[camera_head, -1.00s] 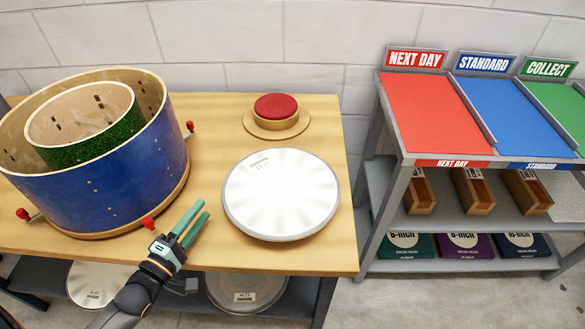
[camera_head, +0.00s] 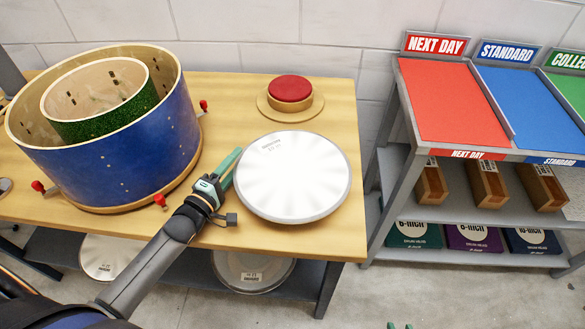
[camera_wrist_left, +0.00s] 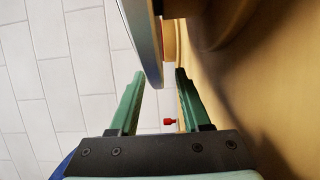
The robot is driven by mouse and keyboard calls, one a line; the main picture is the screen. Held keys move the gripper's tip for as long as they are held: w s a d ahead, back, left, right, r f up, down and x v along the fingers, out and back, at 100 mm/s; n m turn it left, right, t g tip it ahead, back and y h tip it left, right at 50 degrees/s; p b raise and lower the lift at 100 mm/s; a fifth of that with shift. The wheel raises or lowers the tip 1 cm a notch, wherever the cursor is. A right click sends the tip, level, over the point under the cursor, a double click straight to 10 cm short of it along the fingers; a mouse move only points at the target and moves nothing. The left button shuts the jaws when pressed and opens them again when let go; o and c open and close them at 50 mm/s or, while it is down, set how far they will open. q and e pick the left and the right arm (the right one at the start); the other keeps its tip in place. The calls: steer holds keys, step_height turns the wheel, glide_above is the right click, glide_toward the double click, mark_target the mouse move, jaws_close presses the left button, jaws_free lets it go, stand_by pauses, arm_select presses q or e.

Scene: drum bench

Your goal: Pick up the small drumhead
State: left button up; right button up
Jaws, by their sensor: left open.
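A white round drumhead (camera_head: 294,176) with a silver rim lies on the wooden bench (camera_head: 330,235), right of the drum shells. Its printed size is too small to read. My left gripper (camera_head: 237,167) is at its left rim, with open jaws. In the left wrist view the drumhead's rim (camera_wrist_left: 146,50) reaches between the fingers of my left gripper (camera_wrist_left: 158,78), with a gap visible to the fingers. One finger is on the bench side. The tips of my right gripper (camera_head: 399,326) show apart at the bottom edge, away from the bench.
A blue drum shell (camera_head: 120,165) with red clamps holds a green shell (camera_head: 110,125), at the left. A red button (camera_head: 290,89) sits behind the drumhead. Two more drumheads (camera_head: 103,258) (camera_head: 252,272) lie on the lower shelf. A grey rack (camera_head: 395,185) stands right.

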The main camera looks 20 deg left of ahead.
arm_select(q)
steer(key=shift+w+d, duration=0.15)
steer(key=shift+w, duration=0.9)
jaws_close()
stand_by(0.6)
